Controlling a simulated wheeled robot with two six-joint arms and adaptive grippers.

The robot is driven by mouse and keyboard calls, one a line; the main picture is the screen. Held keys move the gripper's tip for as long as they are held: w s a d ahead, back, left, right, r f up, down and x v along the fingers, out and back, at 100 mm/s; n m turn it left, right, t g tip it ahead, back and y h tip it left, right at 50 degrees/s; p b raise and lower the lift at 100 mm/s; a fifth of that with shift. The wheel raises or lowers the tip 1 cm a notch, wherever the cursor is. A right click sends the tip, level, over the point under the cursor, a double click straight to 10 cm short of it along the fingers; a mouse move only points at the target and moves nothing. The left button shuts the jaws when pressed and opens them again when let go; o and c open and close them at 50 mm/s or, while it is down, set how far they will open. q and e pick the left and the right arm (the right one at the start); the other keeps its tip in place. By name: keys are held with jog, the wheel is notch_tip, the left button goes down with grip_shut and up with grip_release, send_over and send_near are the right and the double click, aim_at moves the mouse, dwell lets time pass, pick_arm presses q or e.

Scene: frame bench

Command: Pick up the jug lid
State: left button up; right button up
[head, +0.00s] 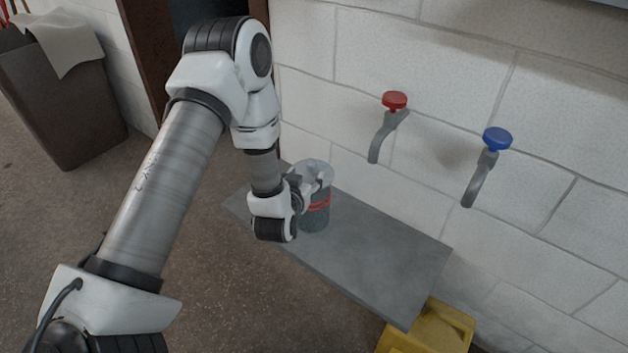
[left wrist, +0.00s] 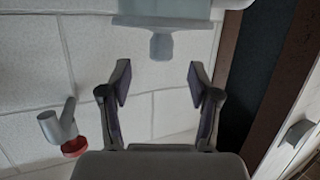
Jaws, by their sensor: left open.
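The jug (head: 316,218) is dark grey with red bands and stands upright on the grey bench. Its pale grey lid (head: 317,168) sits on top, partly hidden by my left gripper (head: 305,186), which is at the lid's near left side. In the left wrist view the picture looks upside down, and the lid (left wrist: 190,22) with its knob (left wrist: 160,46) shows at the top. The open, empty fingers of my left gripper (left wrist: 159,75) are spread on either side of the knob's line, with the knob just beyond the tips. My right gripper is not in view.
The bench (head: 375,258) is bare to the right of the jug. A red-handled tap (head: 394,101) and a blue-handled tap (head: 496,139) stick out of the white block wall. A yellow object (head: 440,328) stands under the bench's right end. A bin (head: 65,105) stands at the far left.

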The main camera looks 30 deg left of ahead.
aim_at(310, 167)
pick_arm(q)
jog(key=x, duration=0.7)
jog(key=shift+w+a+r+b, duration=0.1)
jog(key=shift+w+a+b, duration=0.1)
jog(key=shift+b, duration=0.2)
jog(key=shift+s+d, duration=0.1)
grip_shut()
